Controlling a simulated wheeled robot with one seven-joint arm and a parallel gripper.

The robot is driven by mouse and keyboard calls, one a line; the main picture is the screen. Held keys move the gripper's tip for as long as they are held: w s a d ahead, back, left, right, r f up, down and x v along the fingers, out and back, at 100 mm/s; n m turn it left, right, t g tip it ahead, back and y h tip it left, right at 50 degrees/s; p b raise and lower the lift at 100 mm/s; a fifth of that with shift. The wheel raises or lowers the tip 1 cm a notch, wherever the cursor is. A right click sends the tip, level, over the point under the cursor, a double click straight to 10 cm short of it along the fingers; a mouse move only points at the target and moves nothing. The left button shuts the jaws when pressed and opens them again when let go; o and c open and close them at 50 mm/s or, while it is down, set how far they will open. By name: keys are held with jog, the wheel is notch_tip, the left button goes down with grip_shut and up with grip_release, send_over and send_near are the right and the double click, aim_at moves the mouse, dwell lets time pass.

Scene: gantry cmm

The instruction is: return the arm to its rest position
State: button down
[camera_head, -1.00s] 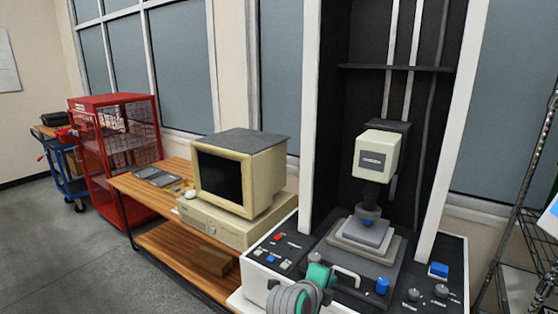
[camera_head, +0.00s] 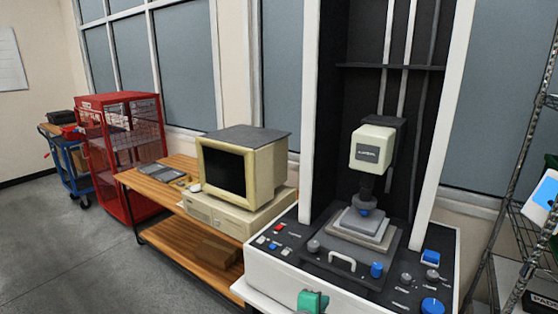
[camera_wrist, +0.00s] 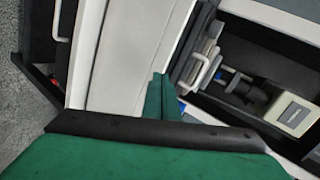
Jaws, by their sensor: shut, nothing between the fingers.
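My gripper (camera_wrist: 161,82) shows in the wrist view. Its two green fingers are together and hold nothing. They point toward the white front of the measuring machine. In the head view only a teal part of my arm (camera_head: 312,301) shows, at the bottom edge in front of the machine's base. The rest of my arm is below the picture and hidden.
The measuring machine (camera_head: 255,271) stands right of centre, with a cream probe head (camera_head: 372,148) above a stepped stage and a white handle (camera_head: 342,259). A wooden table (camera_head: 165,189) holds a monitor (camera_head: 224,171). A wire rack (camera_head: 514,207) is at right.

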jog(key=s+a+f+n+t+y, duration=0.15)
jog(key=s+a+f+n, duration=0.35)
jog(key=s+f, duration=0.5)
jog(key=s+a+f+n+t+y, duration=0.1)
jog(key=s+a+f+n+y, duration=0.2)
jog(key=s+f+n, duration=0.7)
jog(key=s+a+r+n, duration=0.1)
jog(key=s+r+n, duration=0.1)
jog(key=s, duration=0.7)
jog(key=s+a+r+n+t+y, duration=0.1)
jog(key=s+a+r+n, duration=0.1)
jog(key=s+r, duration=0.3)
jog(key=s+a+r+n+t, duration=0.1)
jog(key=s+r+n, duration=0.1)
jog(key=s, duration=1.1)
jog(key=shift+s+a+r+n+y, duration=0.25)
jog(key=shift+r+n+y, duration=0.1)
jog(key=shift+r, duration=0.5)
